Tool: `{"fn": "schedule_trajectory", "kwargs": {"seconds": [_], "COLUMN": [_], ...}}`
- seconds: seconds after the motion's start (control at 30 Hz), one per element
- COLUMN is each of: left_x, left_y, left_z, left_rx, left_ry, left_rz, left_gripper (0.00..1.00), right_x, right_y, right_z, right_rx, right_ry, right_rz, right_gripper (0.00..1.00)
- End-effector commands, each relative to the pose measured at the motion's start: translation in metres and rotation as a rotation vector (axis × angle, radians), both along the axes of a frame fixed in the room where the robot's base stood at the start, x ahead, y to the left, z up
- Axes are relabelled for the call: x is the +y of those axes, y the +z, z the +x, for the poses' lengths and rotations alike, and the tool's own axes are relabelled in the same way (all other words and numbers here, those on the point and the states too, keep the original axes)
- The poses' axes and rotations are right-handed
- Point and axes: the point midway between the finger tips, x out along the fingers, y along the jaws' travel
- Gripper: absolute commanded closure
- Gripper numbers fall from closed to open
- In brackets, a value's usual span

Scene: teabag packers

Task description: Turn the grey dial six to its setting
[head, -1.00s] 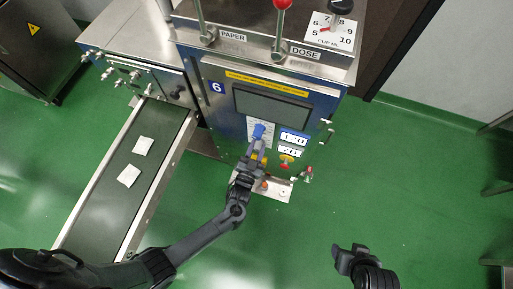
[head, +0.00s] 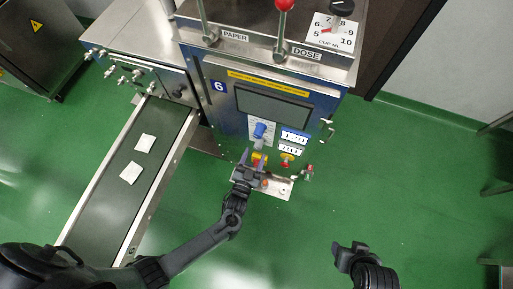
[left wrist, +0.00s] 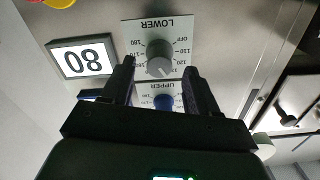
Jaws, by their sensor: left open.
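The grey dial (left wrist: 160,57) sits on the plate marked LOWER, which appears upside down in the left wrist view. Its pale pointer mark faces the scale side near 120. In the head view the grey dial (head: 258,144) is just below the blue dial (head: 260,130) on machine 6. The blue dial (left wrist: 164,102) on the UPPER plate is also between my fingers in the wrist picture. My left gripper (head: 251,159) is open and empty, its fingertips apart from the grey dial and just below it. My right gripper (head: 350,249) hangs over the floor; its jaws are unclear.
A two-digit display (left wrist: 81,60) stands beside the dial. Yellow and red buttons (head: 286,160) and a small metal shelf (head: 280,190) are close by. A conveyor (head: 110,205) with two teabags is at left. Green floor is free at right.

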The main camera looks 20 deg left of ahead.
Motion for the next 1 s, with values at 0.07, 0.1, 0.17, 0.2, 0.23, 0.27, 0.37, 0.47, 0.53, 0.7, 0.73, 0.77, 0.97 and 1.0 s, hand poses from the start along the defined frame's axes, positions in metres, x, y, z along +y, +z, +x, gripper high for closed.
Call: {"fn": "schedule_trajectory", "kwargs": {"seconds": [0.07,0.1,0.17,0.2,0.23,0.27,0.37,0.47,0.53,0.7,0.73,0.77,0.97,1.0], "left_x": [-0.001,-0.001,-0.002,-0.002,-0.003,-0.003,-0.004,-0.004,-0.004,-0.004,-0.004,-0.004,-0.004,-0.004], "left_y": [0.002,0.001,0.001,0.001,0.001,0.001,0.0,0.0,0.0,0.0,0.0,0.0,0.0,-0.001], "left_z": [-0.016,-0.022,-0.032,-0.038,-0.042,-0.045,-0.055,-0.061,-0.063,-0.064,-0.064,-0.064,-0.064,-0.065], "left_rx": [0.003,0.003,0.003,0.003,0.003,0.002,0.002,0.002,0.002,0.001,0.001,0.001,0.002,0.004], "left_ry": [0.001,0.001,0.001,0.001,0.001,0.001,0.001,0.001,0.001,0.0,0.0,0.0,0.001,0.0], "left_rz": [0.0,0.001,0.001,0.001,0.001,0.001,0.001,0.001,0.001,0.001,0.001,0.001,0.001,0.001], "left_gripper": [0.41,0.41,0.41,0.41,0.41,0.41,0.41,0.41,0.41,0.41,0.41,0.41,0.41,0.41], "right_x": [0.0,0.0,0.0,0.0,0.0,0.0,0.0,0.0,0.0,0.0,0.0,0.0,0.0,0.0], "right_y": [0.005,0.007,0.009,0.01,0.01,0.011,0.012,0.013,0.013,0.013,0.013,0.013,0.013,0.013], "right_z": [0.0,0.0,0.0,0.0,0.0,0.0,0.0,0.0,0.0,0.0,0.0,0.0,0.0,0.0], "right_rx": [0.0,0.0,0.0,0.0,0.0,0.0,0.0,0.0,0.0,0.0,0.0,0.0,0.0,0.0], "right_ry": [0.0,0.0,0.0,0.0,0.0,0.0,0.0,0.0,0.0,0.0,0.0,0.0,0.0,0.0], "right_rz": [0.0,0.0,0.0,0.0,0.0,0.0,0.0,0.0,0.0,0.0,0.0,0.0,0.0,0.0], "right_gripper": [0.41,0.41,0.41,0.41,0.41,0.41,0.41,0.41,0.41,0.41,0.41,0.41,0.41,0.41]}}
